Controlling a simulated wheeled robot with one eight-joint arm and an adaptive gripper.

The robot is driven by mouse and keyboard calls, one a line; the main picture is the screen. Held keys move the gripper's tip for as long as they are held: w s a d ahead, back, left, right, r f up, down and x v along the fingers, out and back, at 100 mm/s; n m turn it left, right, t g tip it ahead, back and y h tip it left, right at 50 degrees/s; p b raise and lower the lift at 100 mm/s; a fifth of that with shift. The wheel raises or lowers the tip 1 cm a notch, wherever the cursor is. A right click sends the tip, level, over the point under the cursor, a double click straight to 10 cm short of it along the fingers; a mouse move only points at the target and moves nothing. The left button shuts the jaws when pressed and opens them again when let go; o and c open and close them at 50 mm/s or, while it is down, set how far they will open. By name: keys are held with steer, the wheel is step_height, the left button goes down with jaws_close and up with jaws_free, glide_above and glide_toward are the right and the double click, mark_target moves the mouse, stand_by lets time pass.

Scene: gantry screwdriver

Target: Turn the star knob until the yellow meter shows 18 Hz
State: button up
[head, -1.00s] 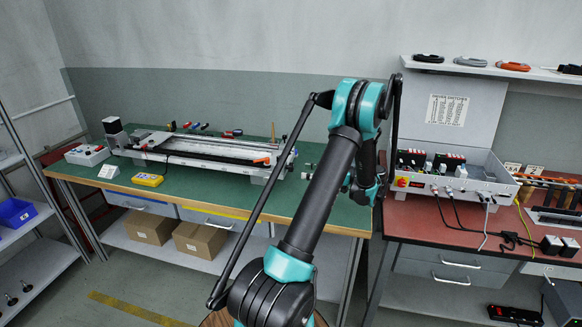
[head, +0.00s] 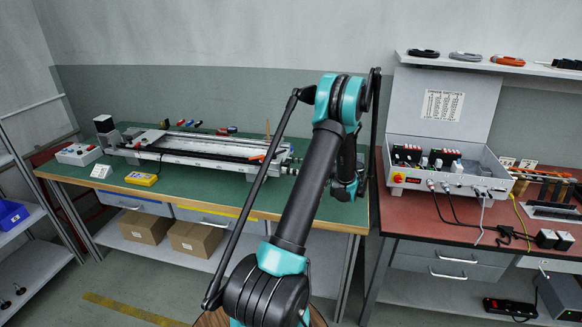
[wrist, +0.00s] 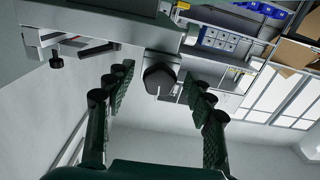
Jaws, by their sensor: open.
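The yellow meter (head: 141,178) lies near the front left of the green bench, in front of the long gantry rail (head: 210,150). Its display is too small to read. In the wrist view, a dark knob (wrist: 159,80), which looks like the star knob, sits at the end of a grey housing. My gripper (wrist: 158,74) is open, with one dark finger on each side of the knob. I see gaps between the fingers and the knob and cannot see contact. In the head view my arm covers the rail's right end, and the fingertips cannot be made out.
A grey control box (head: 78,153) and a small white card (head: 101,170) are left of the meter. Screwdrivers (head: 200,127) lie behind the rail. A red bench (head: 440,225) with an open electrical case (head: 470,180) stands on the right. A smaller black knob (wrist: 56,62) shows in the wrist view.

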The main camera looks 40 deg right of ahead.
steer(key=c, duration=1.2)
steer(key=shift+o, duration=0.2)
steer(key=shift+m, duration=0.3)
steer(key=m, duration=0.9)
steer(key=shift+s, duration=0.1)
steer(key=m, duration=0.4)
steer(key=shift+m, duration=0.3)
steer(key=shift+r+m, duration=0.1)
steer(key=shift+m, duration=2.2)
